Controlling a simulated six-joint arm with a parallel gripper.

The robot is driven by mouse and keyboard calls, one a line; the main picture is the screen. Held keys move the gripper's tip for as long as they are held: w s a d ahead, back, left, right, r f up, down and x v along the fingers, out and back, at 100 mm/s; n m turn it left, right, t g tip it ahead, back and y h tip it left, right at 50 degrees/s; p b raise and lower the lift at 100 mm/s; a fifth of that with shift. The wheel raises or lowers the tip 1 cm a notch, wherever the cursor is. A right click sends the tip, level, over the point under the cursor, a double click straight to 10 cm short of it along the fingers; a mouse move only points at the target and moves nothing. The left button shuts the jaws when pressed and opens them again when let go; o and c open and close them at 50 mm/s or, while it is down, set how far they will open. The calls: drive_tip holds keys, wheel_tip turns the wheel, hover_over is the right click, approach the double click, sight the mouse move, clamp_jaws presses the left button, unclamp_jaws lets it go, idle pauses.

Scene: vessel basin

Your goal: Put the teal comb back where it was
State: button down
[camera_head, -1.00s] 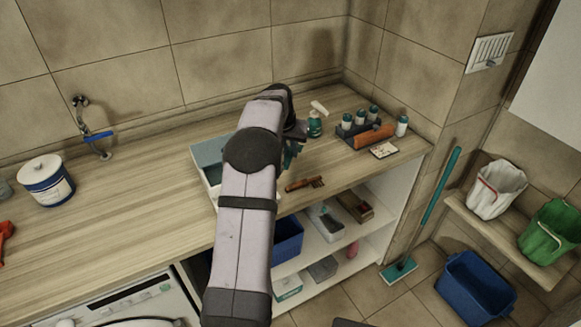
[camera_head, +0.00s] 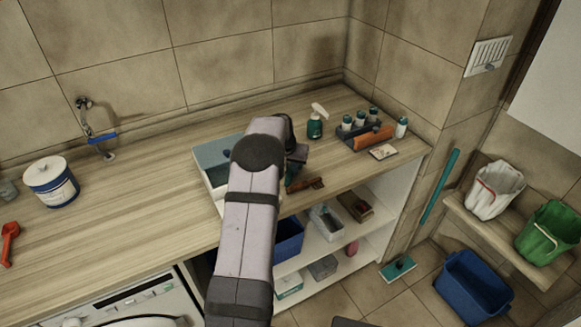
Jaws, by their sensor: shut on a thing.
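My gripper (camera_head: 294,163) is over the counter, right of the open grey-teal box (camera_head: 214,153), and my arm hides most of it. It is shut on the teal comb (camera_head: 292,171), of which only a small dark teal piece shows beside the arm. The comb is close to a brown brush (camera_head: 307,184) lying near the counter's front edge. I cannot tell whether the comb touches the brush or the counter. My arm covers the right part of the box.
A spray bottle (camera_head: 316,123), a dark rack of bottles (camera_head: 356,132), a small white bottle (camera_head: 401,127) and a card (camera_head: 383,152) stand or lie at the back right. A white tub (camera_head: 51,182) is far left. The counter's left middle is clear.

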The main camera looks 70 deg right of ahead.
drive_tip(key=shift+f, duration=0.1)
drive_tip(key=shift+f, duration=0.15)
drive_tip(key=c, duration=1.7)
unclamp_jaws()
drive_tip(key=shift+o, duration=0.2)
drive_tip(key=shift+r, duration=0.35)
drive_tip(key=b+v, duration=0.3)
drive_tip(key=v, duration=0.8)
drive_tip(key=shift+a+r+b, duration=0.25)
drive_tip(key=shift+r+b, duration=0.05)
drive_tip(key=shift+r, duration=0.05)
drive_tip(key=shift+w, duration=0.1)
